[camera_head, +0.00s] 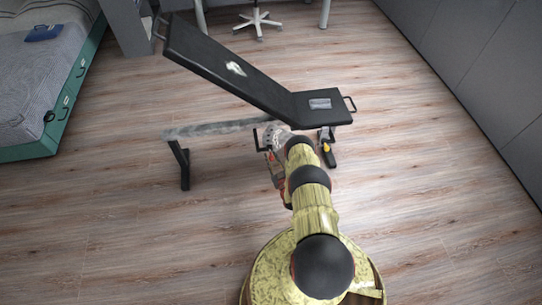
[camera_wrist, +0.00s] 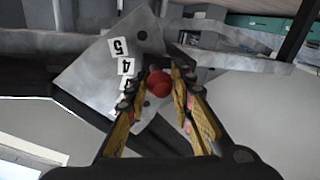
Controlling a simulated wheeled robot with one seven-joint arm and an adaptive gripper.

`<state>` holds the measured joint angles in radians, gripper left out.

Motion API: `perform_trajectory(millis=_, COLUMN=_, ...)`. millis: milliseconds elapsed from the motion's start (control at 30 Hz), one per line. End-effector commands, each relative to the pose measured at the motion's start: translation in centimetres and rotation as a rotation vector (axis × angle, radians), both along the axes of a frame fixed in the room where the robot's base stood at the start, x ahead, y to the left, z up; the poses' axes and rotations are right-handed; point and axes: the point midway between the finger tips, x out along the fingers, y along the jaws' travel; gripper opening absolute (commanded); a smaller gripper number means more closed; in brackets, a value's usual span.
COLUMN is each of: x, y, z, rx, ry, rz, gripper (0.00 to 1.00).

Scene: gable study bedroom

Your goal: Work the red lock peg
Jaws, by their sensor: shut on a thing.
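The red lock peg (camera_wrist: 159,84) shows as a round red knob in the middle of the wrist view. It sits in front of a grey metal plate (camera_wrist: 85,83) with holes and white number labels, 4 and 5 readable. My gripper (camera_wrist: 159,90) has its two yellow-sided fingers on either side of the knob, shut on it. In the head view the black weight bench (camera_head: 235,75) stands with its back pad sloping up to the left. My arm reaches to the bench's side frame, and the peg itself is hidden there.
A bed (camera_head: 38,85) with a green base stands at the upper left. Grey cabinets (camera_head: 480,70) line the right wall. A white swivel chair base (camera_head: 258,20) is behind the bench. The wooden floor around the bench is clear.

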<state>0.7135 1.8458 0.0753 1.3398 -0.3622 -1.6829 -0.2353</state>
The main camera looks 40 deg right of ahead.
Motion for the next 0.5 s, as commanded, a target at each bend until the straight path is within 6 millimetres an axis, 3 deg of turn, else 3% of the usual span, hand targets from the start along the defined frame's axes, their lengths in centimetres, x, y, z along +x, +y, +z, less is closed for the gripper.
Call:
perform_trajectory(millis=333, x=-0.34, y=0.28, z=-0.03, rx=0.001, ry=0.001, rz=0.002, gripper=0.0)
perform_trajectory(millis=367, x=-0.34, y=0.28, z=-0.04, rx=0.001, ry=0.001, rz=0.002, gripper=0.25)
perform_trajectory(millis=500, x=-0.34, y=0.27, z=-0.03, rx=0.001, ry=0.001, rz=0.001, gripper=0.33)
